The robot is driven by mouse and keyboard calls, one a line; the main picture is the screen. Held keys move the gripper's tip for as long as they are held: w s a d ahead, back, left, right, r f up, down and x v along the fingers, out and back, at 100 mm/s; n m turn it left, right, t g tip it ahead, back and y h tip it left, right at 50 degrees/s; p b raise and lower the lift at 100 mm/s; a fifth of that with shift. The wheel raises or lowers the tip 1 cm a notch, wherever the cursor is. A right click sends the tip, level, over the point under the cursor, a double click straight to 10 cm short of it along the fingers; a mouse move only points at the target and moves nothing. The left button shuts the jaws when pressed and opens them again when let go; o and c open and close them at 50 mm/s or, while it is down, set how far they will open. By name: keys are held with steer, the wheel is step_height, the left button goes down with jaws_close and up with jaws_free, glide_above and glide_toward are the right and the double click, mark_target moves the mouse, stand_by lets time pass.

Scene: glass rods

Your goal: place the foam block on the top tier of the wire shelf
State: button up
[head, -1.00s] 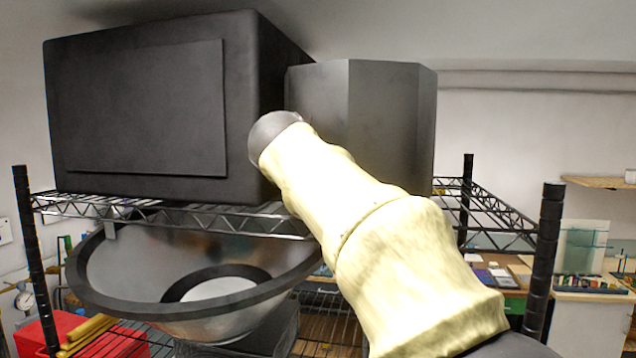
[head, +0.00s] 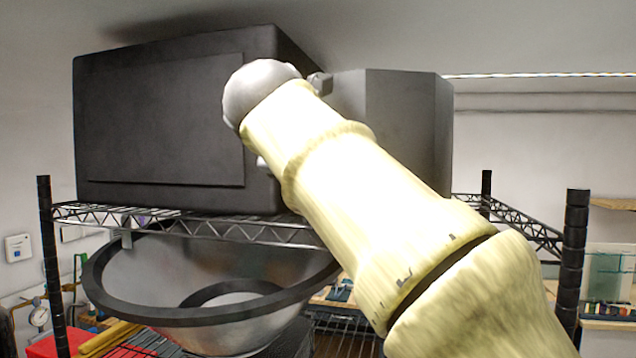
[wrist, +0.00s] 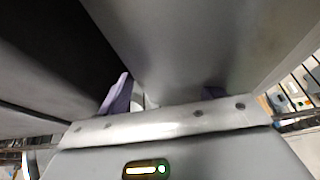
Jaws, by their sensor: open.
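The wire shelf (head: 180,222) has black posts, and its top tier holds a large black box (head: 160,120) on the left and a dark grey faceted block (head: 405,120) to the right. I cannot tell for sure whether either is the foam block; no other candidate is distinct. My pale arm crosses in front of both, its grey wrist end near the box's right edge. My gripper (wrist: 165,95) shows purple fingers in the wrist view, apart and open. A broad grey surface lies just beyond them; contact cannot be judged. The fingers are hidden in the head view.
A large metal bowl (head: 225,280) with a black rim sits under the top tier. A red bin (head: 50,347) is at the lower left. A bench with small items stands at the right. The top tier's right end looks bare behind my arm.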

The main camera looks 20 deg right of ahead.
steer(key=shift+v, duration=1)
steer(key=shift+w, duration=0.1)
